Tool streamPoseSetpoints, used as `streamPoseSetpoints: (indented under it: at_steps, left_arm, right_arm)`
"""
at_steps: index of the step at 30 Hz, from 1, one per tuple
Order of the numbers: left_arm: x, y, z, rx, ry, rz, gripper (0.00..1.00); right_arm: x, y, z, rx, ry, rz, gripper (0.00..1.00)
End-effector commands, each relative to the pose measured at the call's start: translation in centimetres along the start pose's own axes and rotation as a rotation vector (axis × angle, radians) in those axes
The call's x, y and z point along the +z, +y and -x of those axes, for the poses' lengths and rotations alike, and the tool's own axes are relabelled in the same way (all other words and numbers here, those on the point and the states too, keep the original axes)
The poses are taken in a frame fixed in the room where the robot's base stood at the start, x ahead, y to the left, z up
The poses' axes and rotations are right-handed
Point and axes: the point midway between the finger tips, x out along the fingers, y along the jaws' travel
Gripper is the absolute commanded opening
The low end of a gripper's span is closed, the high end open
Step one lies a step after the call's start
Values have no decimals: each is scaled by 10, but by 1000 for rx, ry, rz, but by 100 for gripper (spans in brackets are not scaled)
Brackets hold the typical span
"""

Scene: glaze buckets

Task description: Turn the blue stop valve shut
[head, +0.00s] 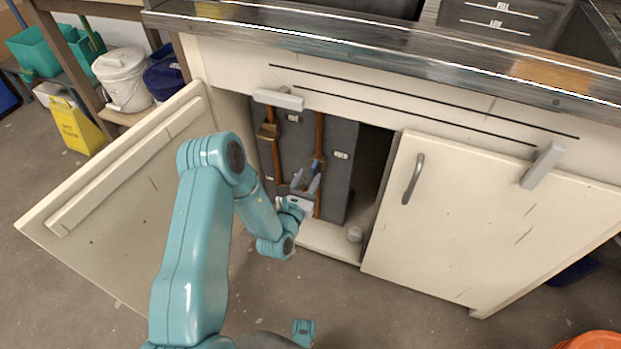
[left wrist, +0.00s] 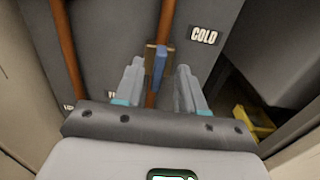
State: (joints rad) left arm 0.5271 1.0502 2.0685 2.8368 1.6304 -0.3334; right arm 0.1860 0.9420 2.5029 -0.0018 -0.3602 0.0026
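The blue stop valve handle (left wrist: 160,66) sits on a brass body on the right copper pipe, beside a COLD label (left wrist: 204,35). In the head view the blue handle (head: 318,164) is small and partly hidden behind my gripper. My left gripper (head: 306,180) reaches into the open cabinet at the valve. In the left wrist view its two grey fingers (left wrist: 159,72) are apart, with the blue handle showing upright in the gap between their tips. A space shows on each side of the handle. I cannot tell how deep the handle lies between them. My right gripper is not in view.
The left cabinet door (head: 120,195) stands open; the right door (head: 450,220) is shut. A second copper pipe (head: 276,155) with a brass fitting (head: 267,133) runs to the left. A yellow object (left wrist: 254,120) lies at the right in the wrist view. The sink counter (head: 400,55) overhangs the opening.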

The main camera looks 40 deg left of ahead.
Motion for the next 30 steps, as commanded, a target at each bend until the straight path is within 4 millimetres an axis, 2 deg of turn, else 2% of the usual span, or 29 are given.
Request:
streamPoseSetpoints:
  at_steps: [6,14,15,17,18,19,30]
  left_arm:
    - [-1,0,-20,0,1,-1,39]
    - [0,0,-21,0,1,0,39]
    - [0,0,-21,0,1,0,36]
    - [0,0,-21,0,1,0,17]
    - [0,0,-21,0,1,-1,4]
    - [0,0,-21,0,1,-1,0]
    - [0,1,-21,0,2,34,0]
  right_arm:
    - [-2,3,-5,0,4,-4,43]
    - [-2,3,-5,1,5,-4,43]
    - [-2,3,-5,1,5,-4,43]
    - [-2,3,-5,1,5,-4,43]
    - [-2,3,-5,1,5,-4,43]
    - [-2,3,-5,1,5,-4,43]
    - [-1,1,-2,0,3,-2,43]
